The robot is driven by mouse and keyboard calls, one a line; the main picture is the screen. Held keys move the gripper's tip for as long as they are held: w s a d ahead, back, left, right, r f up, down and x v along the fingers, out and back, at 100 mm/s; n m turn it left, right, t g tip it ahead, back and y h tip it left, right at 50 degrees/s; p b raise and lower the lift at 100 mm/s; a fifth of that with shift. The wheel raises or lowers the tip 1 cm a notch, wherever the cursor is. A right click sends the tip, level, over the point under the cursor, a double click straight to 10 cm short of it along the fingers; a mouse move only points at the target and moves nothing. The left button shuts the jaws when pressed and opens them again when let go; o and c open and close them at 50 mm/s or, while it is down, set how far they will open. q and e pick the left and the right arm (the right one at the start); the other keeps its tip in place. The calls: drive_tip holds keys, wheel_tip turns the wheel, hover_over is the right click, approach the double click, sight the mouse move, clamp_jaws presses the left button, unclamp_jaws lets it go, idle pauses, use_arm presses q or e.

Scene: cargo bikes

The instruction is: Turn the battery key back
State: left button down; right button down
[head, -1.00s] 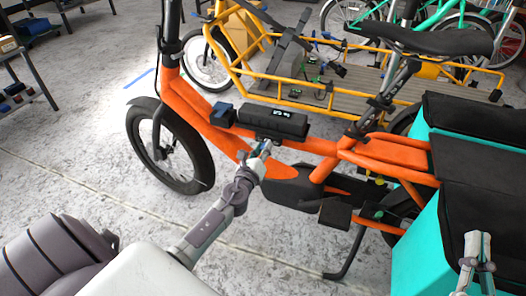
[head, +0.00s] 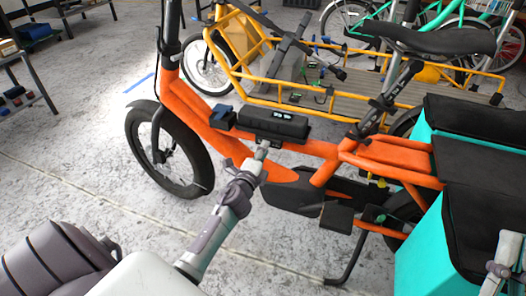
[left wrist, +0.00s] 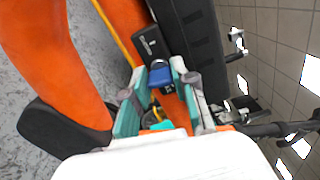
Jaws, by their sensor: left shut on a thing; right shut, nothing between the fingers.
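The orange cargo bike (head: 215,135) stands in front of me with a black battery (head: 275,122) on its frame. In the left wrist view, the battery (left wrist: 190,35) has a small black lock block (left wrist: 148,42) beside it and a blue key (left wrist: 160,74) at the block. My left gripper (head: 262,150) is at the battery's near side. Its teal fingers (left wrist: 161,84) are shut on the blue key, which the gripper hides in the head view. My right gripper (head: 510,243) is shut and empty at the right edge, partly cut off.
Teal bags with black tops (head: 480,120) hang at the bike's rear, close to my right gripper. A yellow cargo bike (head: 330,75) stands behind. A shelf (head: 30,85) is at the far left.

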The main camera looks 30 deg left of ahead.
use_arm(q)
drive_tip(key=shift+n, duration=0.7)
use_arm(e)
drive_tip(key=shift+w+f+h, duration=0.2)
drive_tip(key=shift+h, duration=0.1)
use_arm(q)
drive_tip(key=shift+f+n, duration=0.1)
drive_tip(key=shift+n, duration=0.2)
use_arm(e)
drive_tip(key=shift+f, duration=0.1)
use_arm(q)
drive_tip(key=c, duration=0.9)
unclamp_jaws()
drive_tip(key=shift+s, duration=0.1)
drive_tip(key=v, duration=1.2)
